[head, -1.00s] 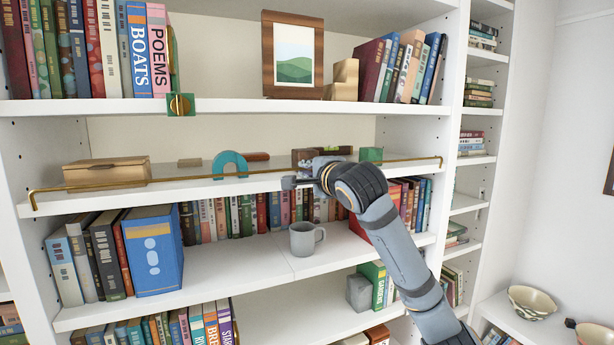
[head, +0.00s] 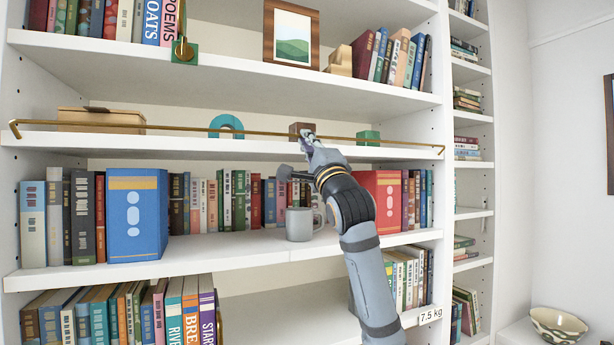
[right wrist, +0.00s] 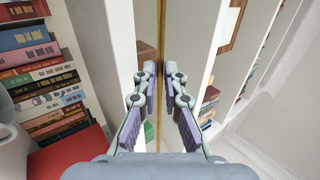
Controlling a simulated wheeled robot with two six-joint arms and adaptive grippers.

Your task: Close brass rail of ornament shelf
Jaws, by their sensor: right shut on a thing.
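The brass rail (head: 240,133) runs along the front of the ornament shelf (head: 200,149), with a bent end at each side. Behind it are a wooden box (head: 100,119), a teal arch (head: 226,122), a brown block (head: 301,128) and a green block (head: 368,138). My right gripper (head: 306,135) is shut on the rail, right of its middle, in front of the brown block. In the right wrist view the rail (right wrist: 161,35) runs upright between the two finger pads. My left gripper is not in view.
Below stand a grey mug (head: 300,225), a blue box file (head: 137,215) and a red one (head: 378,200), among rows of books. Above, a brass knob on a green plate (head: 184,50) hangs at the upper shelf's edge. A "7.5 kg" label (head: 430,315) sits on a lower shelf edge.

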